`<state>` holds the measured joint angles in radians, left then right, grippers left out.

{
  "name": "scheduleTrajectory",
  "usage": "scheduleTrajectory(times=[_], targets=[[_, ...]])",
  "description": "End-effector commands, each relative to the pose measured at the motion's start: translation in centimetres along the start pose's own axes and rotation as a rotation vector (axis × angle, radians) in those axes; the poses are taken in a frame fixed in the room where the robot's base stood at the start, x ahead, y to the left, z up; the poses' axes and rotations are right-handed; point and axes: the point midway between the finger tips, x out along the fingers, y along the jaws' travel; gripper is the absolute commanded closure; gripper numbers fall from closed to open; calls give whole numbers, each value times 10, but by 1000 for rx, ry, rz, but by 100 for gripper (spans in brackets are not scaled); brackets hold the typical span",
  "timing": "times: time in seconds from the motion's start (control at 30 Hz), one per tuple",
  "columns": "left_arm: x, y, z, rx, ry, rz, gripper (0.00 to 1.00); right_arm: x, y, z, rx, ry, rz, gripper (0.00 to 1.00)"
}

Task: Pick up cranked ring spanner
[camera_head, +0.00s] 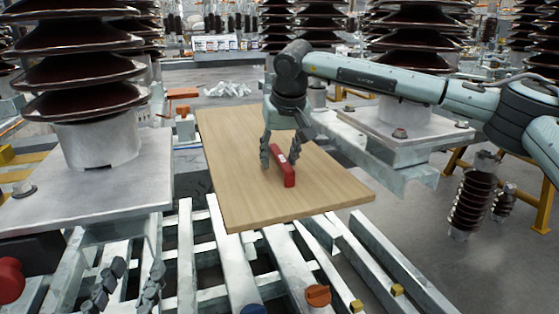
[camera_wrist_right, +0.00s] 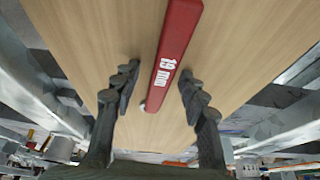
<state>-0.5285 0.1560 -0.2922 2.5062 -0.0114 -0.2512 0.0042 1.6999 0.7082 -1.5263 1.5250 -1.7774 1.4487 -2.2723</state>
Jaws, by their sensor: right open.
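The cranked ring spanner (camera_head: 288,175) shows as a red bar on the wooden board. In the right wrist view its red body (camera_wrist_right: 176,45) carries white "19 mm" lettering, and its far end leaves the top edge. A small pale metal bit shows near its lower end. My right gripper (camera_head: 281,160) is over the board, with one finger on each side of the red bar. In the right wrist view the open fingers (camera_wrist_right: 161,84) straddle it with gaps on both sides. My left gripper (camera_head: 128,287) is low at the left, open and empty, away from the board.
The wooden board (camera_head: 235,190) is otherwise bare and rests over metal beams (camera_head: 235,265). Large ribbed insulators (camera_head: 75,65) on metal plates stand at left and right. An orange knob (camera_head: 318,294) is in front. Several metal parts (camera_head: 228,89) lie behind the board.

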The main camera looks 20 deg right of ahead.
Motion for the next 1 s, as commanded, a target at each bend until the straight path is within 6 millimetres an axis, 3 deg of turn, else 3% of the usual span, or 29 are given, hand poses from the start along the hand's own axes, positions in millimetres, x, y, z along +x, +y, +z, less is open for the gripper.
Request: scheduleTrajectory(times=[0.2,0.53,1.0], targets=[[0,0,-1,-1,3,1,60,0,0,0,0,1,0,58],[0,0,-1,0,2,1,60,0,0,0,1,1,0,99],[0,0,-1,1,-1,0,60,-1,0,-1,1,2,-1,100]])
